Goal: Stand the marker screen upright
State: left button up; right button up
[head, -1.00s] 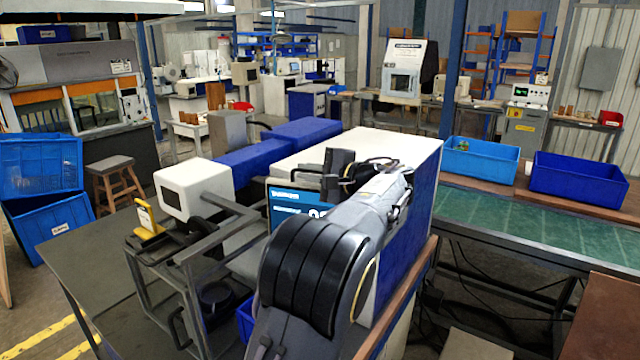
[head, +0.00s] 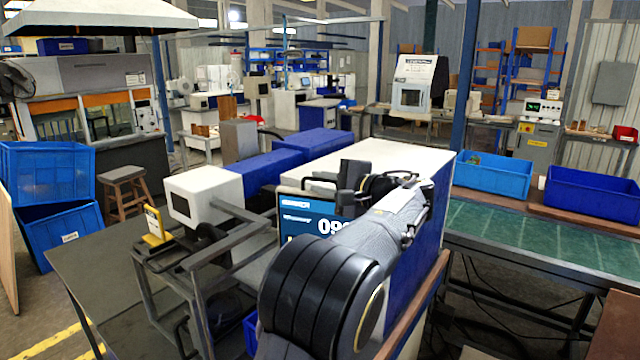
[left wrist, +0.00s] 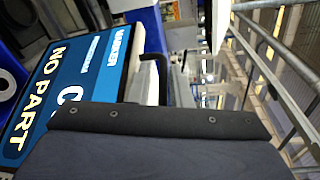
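The marker screen (head: 298,222) is a blue panel with white lettering on the front of the large white and blue machine in the head view. My left arm hides its lower right part. In the left wrist view the screen (left wrist: 85,75) shows sideways, with "NO PART" in pale letters. Its tilt is hard to judge. My left gripper (head: 350,178) is dark and overlaps the screen's upper right in the head view. My right gripper is out of view.
A metal frame (head: 200,270) and a white box-shaped unit (head: 203,195) stand left of the screen. A green conveyor (head: 530,235) with blue bins (head: 492,175) runs at the right.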

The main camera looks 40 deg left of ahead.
pick_arm(q)
jog(key=d+b, duration=0.1)
jog(key=d, duration=0.6)
jog(key=shift+r, duration=0.3)
